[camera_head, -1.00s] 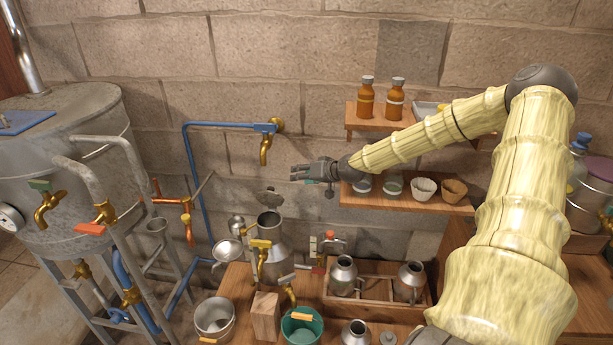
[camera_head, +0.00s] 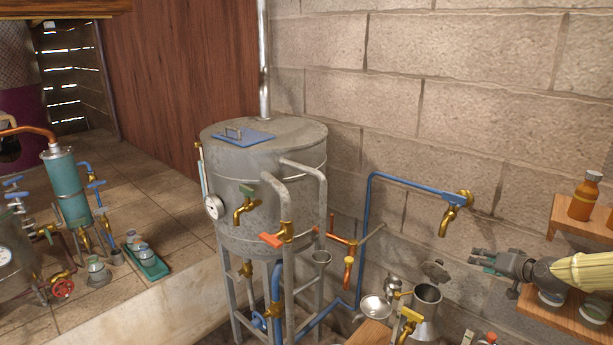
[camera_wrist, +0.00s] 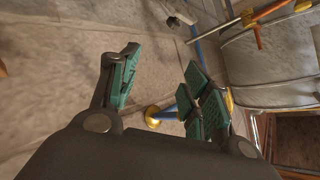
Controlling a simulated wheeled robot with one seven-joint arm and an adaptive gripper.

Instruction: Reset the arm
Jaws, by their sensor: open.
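My gripper (camera_head: 487,262) is at the right of the head view, in front of the block wall and left of the lower shelf. In the wrist view its green-padded fingers (camera_wrist: 160,92) stand apart with nothing between them. My pale yellow arm (camera_head: 585,271) enters from the right edge; most of it is out of view. A brass tap on a blue pipe (camera_head: 452,207) is on the wall above and left of the gripper.
A grey metal still (camera_head: 265,190) with taps and pipes stands at the centre. An amber bottle (camera_head: 584,197) stands on the upper shelf at right. A teal column (camera_head: 65,187) and a green tray (camera_head: 151,265) are at left.

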